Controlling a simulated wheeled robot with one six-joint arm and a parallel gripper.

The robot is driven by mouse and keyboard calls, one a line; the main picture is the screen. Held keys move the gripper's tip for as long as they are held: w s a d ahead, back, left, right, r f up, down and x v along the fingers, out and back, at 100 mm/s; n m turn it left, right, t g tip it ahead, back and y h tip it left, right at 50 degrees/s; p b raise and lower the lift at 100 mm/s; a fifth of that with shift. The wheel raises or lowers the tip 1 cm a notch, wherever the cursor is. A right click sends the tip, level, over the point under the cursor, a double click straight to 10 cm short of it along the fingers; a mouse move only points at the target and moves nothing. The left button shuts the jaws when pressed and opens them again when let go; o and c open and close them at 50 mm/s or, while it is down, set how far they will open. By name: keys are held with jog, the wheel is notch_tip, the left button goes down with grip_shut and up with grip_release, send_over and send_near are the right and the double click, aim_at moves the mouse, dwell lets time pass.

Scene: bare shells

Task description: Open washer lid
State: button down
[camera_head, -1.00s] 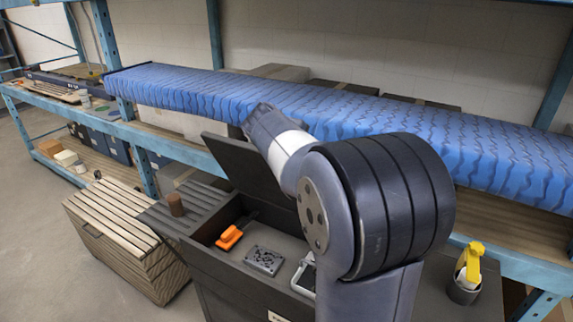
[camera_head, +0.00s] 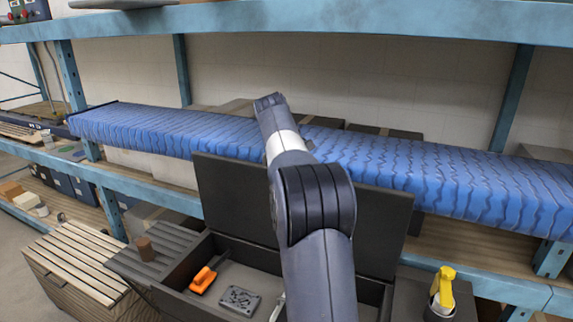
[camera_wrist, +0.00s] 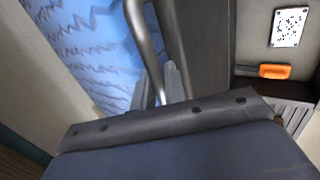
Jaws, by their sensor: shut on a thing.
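The dark lid (camera_head: 384,232) stands raised, roughly upright, along the back of the open dark box (camera_head: 172,304) in the head view. My arm crosses in front of the lid's middle, and my gripper is hidden there. In the wrist view my gripper (camera_wrist: 160,84) has its two grey fingers closed around a curved metal handle (camera_wrist: 143,34). This handle runs along the dark lid panel (camera_wrist: 203,45). The exact contact between fingers and handle is partly hidden by the gripper's body.
Inside the box lie an orange-handled tool (camera_head: 203,279) and a grey plate (camera_head: 239,297). A blue wavy-surfaced slab (camera_head: 450,180) on the shelf lies close behind the lid. A slatted wooden crate (camera_head: 75,262) stands left; a yellow object (camera_head: 443,285) in a dark cup stands right.

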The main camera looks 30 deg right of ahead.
jog(key=shift+w+d, duration=0.3)
jog(key=shift+d, duration=0.1)
jog(key=c, duration=1.6)
grip_release()
jog(key=shift+o, duration=0.2)
jog(key=v, duration=1.1)
jog(key=shift+b, duration=0.4)
jog(key=shift+d+f, duration=0.1)
jog(key=shift+d, duration=0.05)
